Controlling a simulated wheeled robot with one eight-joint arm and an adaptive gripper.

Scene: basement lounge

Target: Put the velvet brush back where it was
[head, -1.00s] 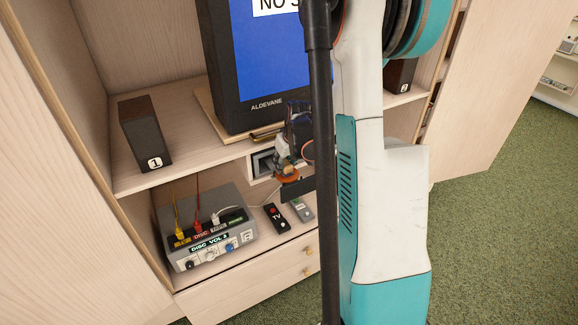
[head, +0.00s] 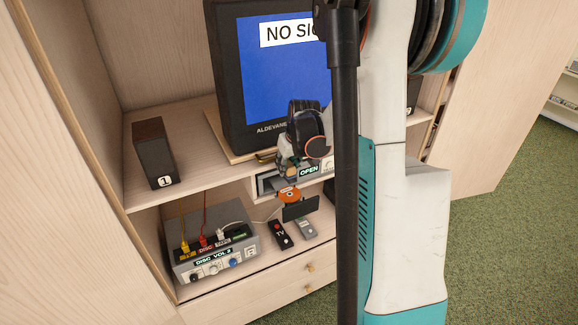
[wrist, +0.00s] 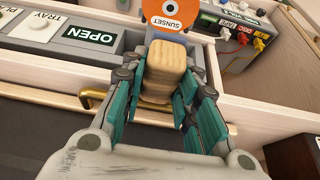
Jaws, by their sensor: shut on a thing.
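The velvet brush shows in the wrist view as a pale wooden block (wrist: 166,70) between the fingers of my gripper (wrist: 165,82). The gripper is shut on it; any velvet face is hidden. In the head view my gripper (head: 291,172) is in front of the lower edge of the television, beside the panel marked OPEN (head: 309,170). I cannot make out the brush clearly there. An orange disc (head: 289,195) shows just below the gripper, and its label reads SUNSET in the wrist view (wrist: 176,8).
A dark flat piece (head: 301,208) is by the orange disc. A speaker marked 1 (head: 154,150) and the television (head: 243,100) stand above. My arm hides the right side.

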